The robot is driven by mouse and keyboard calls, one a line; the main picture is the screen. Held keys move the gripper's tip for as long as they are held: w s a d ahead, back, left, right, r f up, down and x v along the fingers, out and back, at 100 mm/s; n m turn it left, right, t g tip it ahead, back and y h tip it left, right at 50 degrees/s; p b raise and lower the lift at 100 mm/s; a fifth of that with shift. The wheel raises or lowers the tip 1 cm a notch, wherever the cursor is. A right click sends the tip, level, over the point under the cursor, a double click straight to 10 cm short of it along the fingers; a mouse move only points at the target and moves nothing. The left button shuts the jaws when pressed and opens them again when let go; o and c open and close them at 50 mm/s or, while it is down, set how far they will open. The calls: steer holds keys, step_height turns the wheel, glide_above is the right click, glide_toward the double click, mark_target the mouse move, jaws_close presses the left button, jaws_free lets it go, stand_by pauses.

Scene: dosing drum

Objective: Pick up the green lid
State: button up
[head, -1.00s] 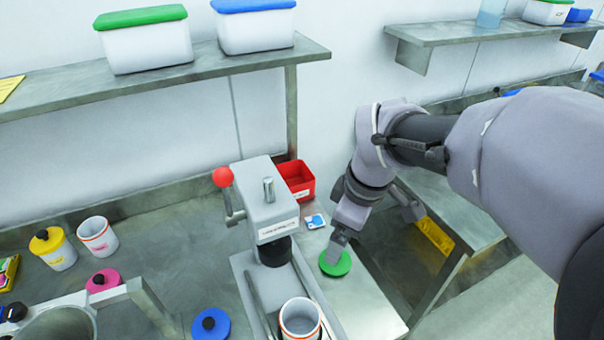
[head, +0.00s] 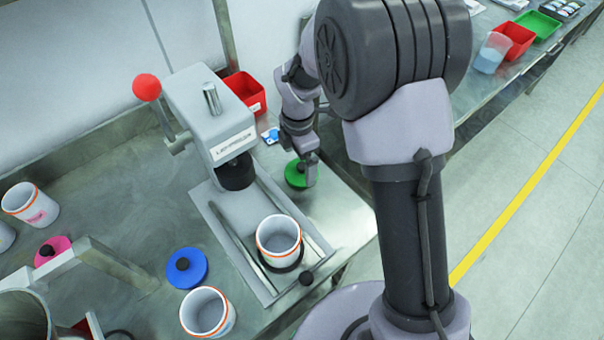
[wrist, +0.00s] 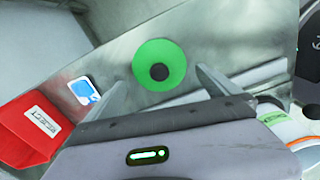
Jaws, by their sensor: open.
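The green lid (head: 296,174) is a round disc with a dark knob, lying flat on the metal bench to the right of the press. In the wrist view the whole lid (wrist: 160,66) shows, with its black knob near the middle. My gripper (head: 308,172) is at the lid in the head view and partly covers its right side. In the wrist view my gripper (wrist: 160,82) is open, its two fingers on either side of the lid's lower part. Nothing is between the fingers except the view of the lid; I cannot tell how high they are above it.
The lever press (head: 215,125) stands left of the lid, with a white pot (head: 278,236) on its slide. A red bin (head: 245,92) and a small blue-and-white card (head: 271,136) lie behind. A blue lid (head: 187,267) and another pot (head: 208,312) are in front.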

mark_target(300, 166)
step_height(300, 166, down, 4)
steer(key=shift+d+r+b, duration=0.1)
steer(key=shift+d+b, duration=0.05)
steer(key=shift+b, duration=0.65)
steer(key=shift+r, duration=0.1)
